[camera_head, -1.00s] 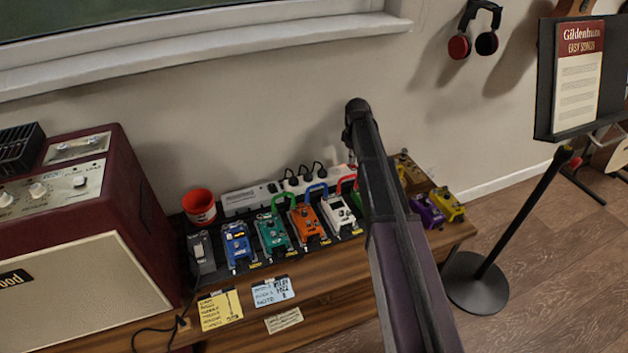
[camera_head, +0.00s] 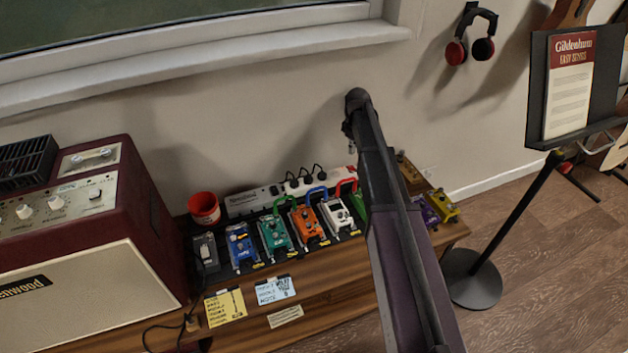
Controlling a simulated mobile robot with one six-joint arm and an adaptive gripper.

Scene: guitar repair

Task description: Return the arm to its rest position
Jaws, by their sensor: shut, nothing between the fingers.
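My arm reaches up from the bottom right in the head view, in front of the pedal bench. Its dark far end is against the wall, below the window sill. My gripper (camera_head: 350,141) shows only as a small dark part under that end, mostly hidden by the arm. It is shut and empty, and hangs apart from the things on the bench.
Several colored pedals, among them an orange one (camera_head: 307,226), stand on the wooden bench (camera_head: 345,312) under and beside my arm. A red amplifier (camera_head: 95,275) is at left. A music stand (camera_head: 512,218) stands at right. A power strip (camera_head: 262,194) lies behind the pedals.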

